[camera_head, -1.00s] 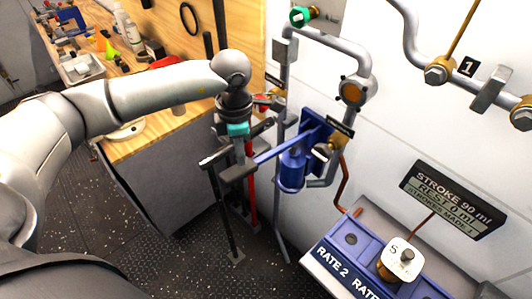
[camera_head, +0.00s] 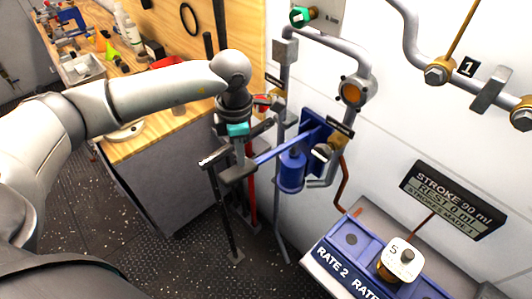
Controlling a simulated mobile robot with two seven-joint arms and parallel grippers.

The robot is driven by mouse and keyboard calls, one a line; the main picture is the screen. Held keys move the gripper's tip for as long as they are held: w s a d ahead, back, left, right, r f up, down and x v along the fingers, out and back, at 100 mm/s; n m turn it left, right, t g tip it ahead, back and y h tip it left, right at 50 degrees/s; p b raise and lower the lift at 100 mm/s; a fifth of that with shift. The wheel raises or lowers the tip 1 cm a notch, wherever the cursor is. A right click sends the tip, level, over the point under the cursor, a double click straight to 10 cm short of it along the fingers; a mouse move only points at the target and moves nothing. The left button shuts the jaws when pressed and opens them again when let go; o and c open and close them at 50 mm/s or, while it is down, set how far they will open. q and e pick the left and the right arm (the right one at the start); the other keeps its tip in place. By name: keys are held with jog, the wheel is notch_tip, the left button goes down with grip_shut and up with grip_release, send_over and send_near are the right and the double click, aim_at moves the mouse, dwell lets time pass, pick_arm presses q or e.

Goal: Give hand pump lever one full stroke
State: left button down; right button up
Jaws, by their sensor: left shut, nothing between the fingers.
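The hand pump has a blue cylinder (camera_head: 292,172) on a blue wall bracket. Its blue lever (camera_head: 272,151) reaches out to the left and ends in a dark grip (camera_head: 238,173). My left gripper (camera_head: 239,155), with a teal part above its fingers, points down just above the grip. Its fingers are shut and empty; I cannot tell whether they touch the grip. A dark sign (camera_head: 453,200) on the right reads stroke 90 ml, rest 0 ml and strokes made 1. My right gripper is not in view.
Grey pipes (camera_head: 334,43) with a green knob (camera_head: 299,15) run above the pump. A blue panel (camera_head: 352,238) marked RATE 2 is at lower right. A wooden workbench (camera_head: 165,125) stands behind my left arm. Dark and red upright bars (camera_head: 250,195) stand below the gripper.

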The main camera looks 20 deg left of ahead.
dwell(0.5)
pick_arm(q)
notch_tip(320, 180, down, 12)
jog(key=b, duration=1)
notch_tip(320, 180, up, 12)
jog(key=p, duration=0.7)
jog(key=shift+p, duration=0.4)
jog(key=shift+r+p, duration=1.65)
jog(key=shift+r, duration=0.9)
jog(key=shift+f, duration=0.1)
